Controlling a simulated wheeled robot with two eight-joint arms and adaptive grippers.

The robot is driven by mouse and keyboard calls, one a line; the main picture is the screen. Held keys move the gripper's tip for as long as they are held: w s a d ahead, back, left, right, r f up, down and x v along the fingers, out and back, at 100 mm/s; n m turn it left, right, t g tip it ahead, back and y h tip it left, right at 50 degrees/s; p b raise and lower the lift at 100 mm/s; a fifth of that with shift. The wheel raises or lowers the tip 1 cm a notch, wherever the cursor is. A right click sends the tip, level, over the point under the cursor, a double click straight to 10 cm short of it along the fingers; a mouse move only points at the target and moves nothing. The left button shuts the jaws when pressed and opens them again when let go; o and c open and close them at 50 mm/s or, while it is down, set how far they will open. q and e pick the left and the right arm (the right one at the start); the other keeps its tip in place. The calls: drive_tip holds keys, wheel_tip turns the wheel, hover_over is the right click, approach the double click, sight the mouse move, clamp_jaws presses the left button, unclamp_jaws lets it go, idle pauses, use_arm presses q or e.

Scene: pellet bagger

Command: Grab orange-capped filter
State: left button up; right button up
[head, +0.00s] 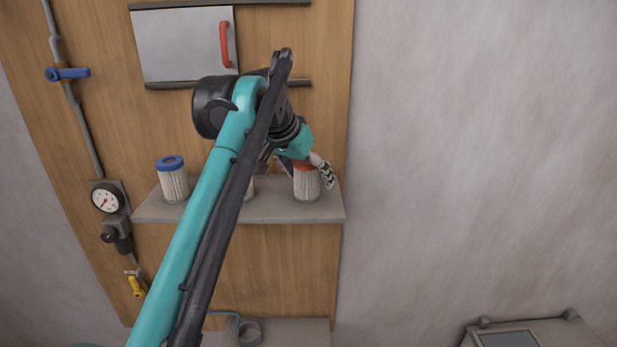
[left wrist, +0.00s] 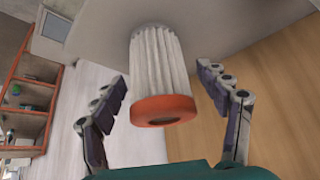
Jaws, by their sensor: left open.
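The orange-capped filter (head: 306,184) is a white pleated cylinder with an orange cap, standing upright at the right end of the grey shelf (head: 270,208). In the left wrist view the filter (left wrist: 158,75) lies between the two fingers, its orange cap toward my palm. My left gripper (head: 308,172) is at the filter's cap in the head view. In the left wrist view the left gripper (left wrist: 165,98) is open, with a gap on both sides of the filter. My right gripper is not in view.
A blue-capped filter (head: 173,180) stands at the shelf's left end. Another white filter (head: 249,188) is mostly hidden behind my left arm. A grey panel with a red handle (head: 224,44) is above. A gauge (head: 105,198) and pipe are at left.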

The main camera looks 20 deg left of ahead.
use_arm(q)
drive_tip(key=shift+s+a+r, duration=0.1)
drive_tip(key=shift+s+a, duration=0.05)
drive_tip(key=shift+s, duration=0.25)
drive_tip(key=c, duration=0.3)
drive_tip(key=shift+w, duration=0.1)
drive_tip(key=c, duration=1)
